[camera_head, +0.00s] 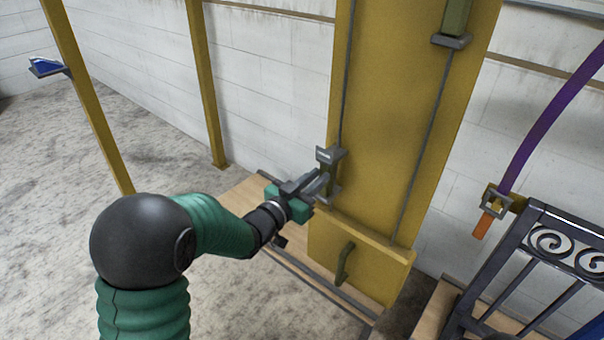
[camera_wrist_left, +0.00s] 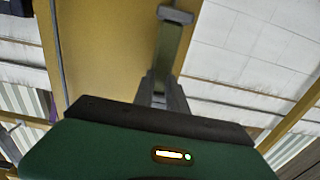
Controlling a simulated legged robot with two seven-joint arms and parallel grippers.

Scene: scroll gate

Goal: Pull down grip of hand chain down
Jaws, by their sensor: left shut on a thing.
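In the head view two thin grey chains hang in front of a yellow panel (camera_head: 391,110), each with a grip on it. The other grip (camera_head: 455,20) is higher on the right chain (camera_head: 420,152). My right gripper is not in view.
A yellow box with a green handle (camera_head: 345,262) stands at the panel's foot on a wooden platform (camera_head: 240,198). A dark scroll gate (camera_head: 565,245) and a purple curved bar (camera_head: 550,125) are at the right. Yellow posts (camera_head: 205,85) stand at the left. The floor at left is clear.

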